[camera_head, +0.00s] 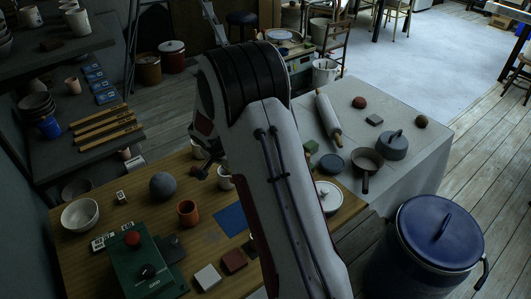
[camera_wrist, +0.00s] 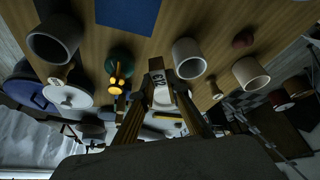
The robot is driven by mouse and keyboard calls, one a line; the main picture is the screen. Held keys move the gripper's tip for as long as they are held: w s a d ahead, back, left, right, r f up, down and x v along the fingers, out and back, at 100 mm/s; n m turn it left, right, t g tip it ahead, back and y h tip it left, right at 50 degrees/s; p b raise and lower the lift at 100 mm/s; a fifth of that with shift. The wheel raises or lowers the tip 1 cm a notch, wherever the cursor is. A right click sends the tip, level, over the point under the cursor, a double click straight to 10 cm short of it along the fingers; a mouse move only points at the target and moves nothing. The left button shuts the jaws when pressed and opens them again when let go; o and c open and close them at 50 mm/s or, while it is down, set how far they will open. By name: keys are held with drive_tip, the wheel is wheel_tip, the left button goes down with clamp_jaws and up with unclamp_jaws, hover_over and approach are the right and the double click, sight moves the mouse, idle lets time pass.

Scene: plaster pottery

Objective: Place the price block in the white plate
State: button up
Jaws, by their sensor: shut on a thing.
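My gripper (camera_wrist: 158,90) is shut on the price block (camera_wrist: 162,92), a small pale block with dark characters on its face, seen between the fingertips in the wrist view. In the head view my arm covers much of the scene, and I cannot make out the held block. A round white piece (camera_head: 328,195) lies right of my arm, near the table's right side; it may be the white plate, with something small at its middle. A white disc also shows at the left of the wrist view (camera_wrist: 78,99), apart from the block.
White cups (camera_wrist: 188,58) stand near my gripper. A pan (camera_head: 366,163) and rolling pin (camera_head: 328,117) lie on the pale table beyond.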

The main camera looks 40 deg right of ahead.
drive_tip(key=w+d+r+n+y, duration=0.1)
drive_tip(key=w+d+n, duration=0.1)
drive_tip(key=d, duration=0.6)
drive_tip(key=w+d+r+n+t+y, duration=0.1)
drive_tip(key=w+d+r+n, duration=0.1)
drive_tip(key=d+n, duration=0.3)
drive_tip(key=shift+w+d+t, duration=0.3)
drive_tip(key=shift+w+d, duration=0.3)
drive_tip(key=shift+d, duration=1.65)
drive_tip(key=shift+f, duration=0.1)
drive_tip(key=shift+f, duration=3)
drive_tip(key=shift+f, duration=0.1)
drive_tip(key=shift+f, duration=1.8)
drive_tip(key=shift+f, duration=0.3)
